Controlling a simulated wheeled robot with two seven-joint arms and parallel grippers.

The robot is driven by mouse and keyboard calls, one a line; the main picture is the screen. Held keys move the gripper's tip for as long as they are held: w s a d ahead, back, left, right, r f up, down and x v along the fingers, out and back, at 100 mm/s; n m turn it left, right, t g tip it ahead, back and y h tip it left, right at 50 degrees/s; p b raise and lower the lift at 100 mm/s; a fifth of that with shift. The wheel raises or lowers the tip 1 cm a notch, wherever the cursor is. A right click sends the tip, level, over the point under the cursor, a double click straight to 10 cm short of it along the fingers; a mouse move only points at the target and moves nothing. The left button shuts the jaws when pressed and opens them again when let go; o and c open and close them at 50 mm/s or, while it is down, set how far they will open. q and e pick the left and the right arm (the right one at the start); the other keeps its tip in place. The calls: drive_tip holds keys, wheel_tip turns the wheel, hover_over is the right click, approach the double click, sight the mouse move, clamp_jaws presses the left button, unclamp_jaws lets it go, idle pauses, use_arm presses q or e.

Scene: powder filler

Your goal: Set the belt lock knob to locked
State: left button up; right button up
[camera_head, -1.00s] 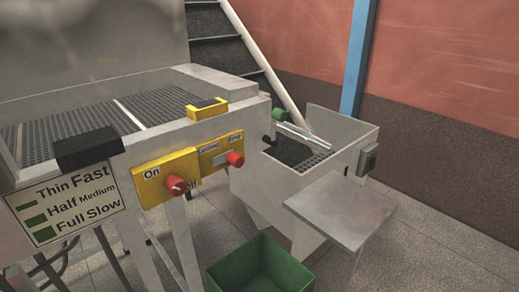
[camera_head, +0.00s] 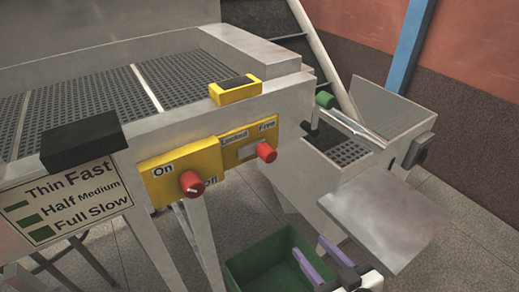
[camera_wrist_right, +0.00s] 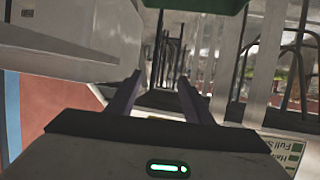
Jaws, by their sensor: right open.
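The belt lock knob (camera_head: 266,152) is the red knob at the right end of the yellow panel (camera_head: 235,146) on the machine's front, by the labels Locked and Free. Its pointer is too small to read. My right gripper (camera_head: 307,245), with purple fingers, is at the bottom of the head view, well below and to the right of the knob, in front of the green bin. It is open and empty. Its spread fingers also show in the right wrist view (camera_wrist_right: 155,92), where the knob cannot be made out. My left gripper is out of view.
A second red knob (camera_head: 191,183) with On and Off labels sits to the left. A yellow block (camera_head: 235,91) is on the frame above. The green bin (camera_head: 240,268) is on the floor, and a grey metal plate (camera_head: 385,222) juts out at right.

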sight(271, 158)
drive_tip(key=w+a+r+n+t+y, duration=0.1)
drive_tip(key=w+a+r+n+y, duration=0.15)
drive_tip(key=r, duration=0.55)
drive_tip(key=w+a+r+n+t+y, duration=0.1)
drive_tip(key=w+a+r+n+y, duration=0.15)
drive_tip(key=r, duration=0.55)
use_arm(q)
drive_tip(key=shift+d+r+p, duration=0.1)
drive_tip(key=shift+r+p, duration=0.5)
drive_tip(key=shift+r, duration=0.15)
use_arm(e)
drive_tip(key=shift+m+h, duration=0.3)
drive_tip(key=shift+m, duration=0.1)
drive_tip(key=x, duration=1)
drive_tip(key=shift+w+r, duration=0.35)
drive_tip(key=shift+w, duration=0.05)
